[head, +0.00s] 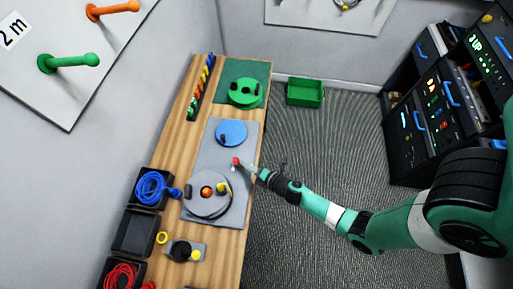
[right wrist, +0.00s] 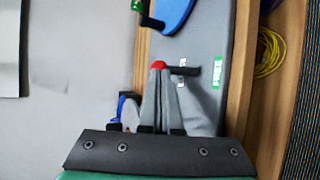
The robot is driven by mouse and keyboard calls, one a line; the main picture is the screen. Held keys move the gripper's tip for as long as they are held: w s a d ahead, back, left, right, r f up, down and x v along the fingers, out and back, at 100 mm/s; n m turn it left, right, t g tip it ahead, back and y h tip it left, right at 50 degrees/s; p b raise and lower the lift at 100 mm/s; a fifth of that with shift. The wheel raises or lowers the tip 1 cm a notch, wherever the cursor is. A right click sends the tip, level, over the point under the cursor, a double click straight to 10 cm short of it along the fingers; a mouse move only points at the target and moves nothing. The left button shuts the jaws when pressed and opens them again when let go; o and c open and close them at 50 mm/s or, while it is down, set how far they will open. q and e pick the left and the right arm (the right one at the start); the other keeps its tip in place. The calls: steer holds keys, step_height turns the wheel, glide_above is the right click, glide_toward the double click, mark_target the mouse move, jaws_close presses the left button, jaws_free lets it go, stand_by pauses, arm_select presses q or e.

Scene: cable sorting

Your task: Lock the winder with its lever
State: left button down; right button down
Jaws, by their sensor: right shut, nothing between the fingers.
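The winder (head: 208,208) is a grey disc with an orange hub and a yellow piece, on a grey board on the wooden bench. Its lever has a red knob (head: 236,161) at the board's right side. In the right wrist view, the red knob (right wrist: 158,65) sits at a dark bar (right wrist: 186,71), which points right toward a green FREE label (right wrist: 218,72). My right gripper (head: 252,170) is shut and empty, its fingertips (right wrist: 158,76) right by the knob. I cannot tell whether they touch it. My left gripper is not in view.
A blue disc (head: 231,132) and a green reel (head: 244,92) lie farther back on the bench. Black bins with blue cable (head: 152,188) and red cable (head: 121,276) stand at left. A green crate (head: 305,92) is on the floor.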

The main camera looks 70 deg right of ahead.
steer(key=shift+r+p, duration=0.85)
steer(key=shift+s+r, duration=0.1)
steer(key=shift+r, duration=0.05)
steer(key=w+r+p+v, duration=0.1)
steer(key=p+v, duration=0.3)
steer(key=v, duration=0.9)
steer(key=shift+s+a+r, duration=0.15)
steer(key=shift+a+r, duration=0.15)
steer(key=shift+r, duration=0.35)
steer(key=shift+a, duration=0.1)
